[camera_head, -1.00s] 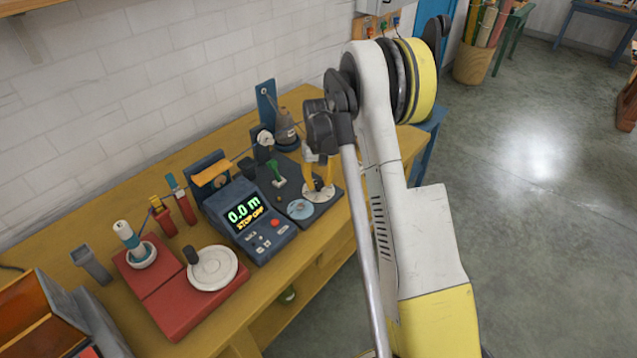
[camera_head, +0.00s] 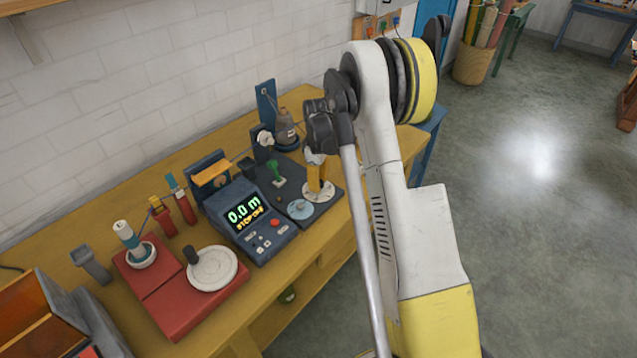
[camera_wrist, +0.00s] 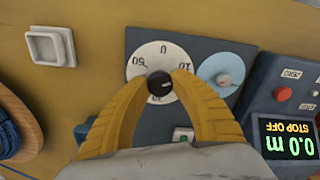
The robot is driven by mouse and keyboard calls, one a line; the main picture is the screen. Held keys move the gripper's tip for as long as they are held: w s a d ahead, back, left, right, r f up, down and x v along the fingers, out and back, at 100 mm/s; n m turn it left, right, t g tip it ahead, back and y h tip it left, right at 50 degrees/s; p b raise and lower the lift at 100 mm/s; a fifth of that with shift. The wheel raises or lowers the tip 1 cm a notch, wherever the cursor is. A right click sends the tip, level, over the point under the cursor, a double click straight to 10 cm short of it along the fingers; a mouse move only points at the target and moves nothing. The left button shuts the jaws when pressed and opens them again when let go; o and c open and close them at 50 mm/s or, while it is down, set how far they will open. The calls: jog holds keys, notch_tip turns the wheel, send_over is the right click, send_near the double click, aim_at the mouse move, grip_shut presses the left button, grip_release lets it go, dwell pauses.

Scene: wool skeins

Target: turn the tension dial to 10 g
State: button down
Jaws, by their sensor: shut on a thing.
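The tension dial is a white numbered disc (camera_wrist: 146,62) with a black centre knob (camera_wrist: 159,84), on a dark plate, in the wrist view. Marks such as 0, 10 and 50 show around it; part of the scale near the fingers is hidden. I cannot tell surely which mark the knob points to. My gripper's yellow fingertips (camera_wrist: 160,83) are shut on the knob from both sides. In the head view, my gripper (camera_head: 315,183) stands over the white disc (camera_head: 322,195) near the bench's front edge.
A light blue disc (camera_wrist: 221,72) lies beside the dial. A dark meter (camera_head: 248,222) reading 0.0 m and STOP OFF stands close by. A green part (camera_head: 277,172) is behind the dial. A red base with a white wheel (camera_head: 212,268) stands at left.

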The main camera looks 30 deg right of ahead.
jog(key=shift+n, duration=0.5)
jog(key=c, duration=1)
grip_release()
notch_tip(320, 180, up, 12)
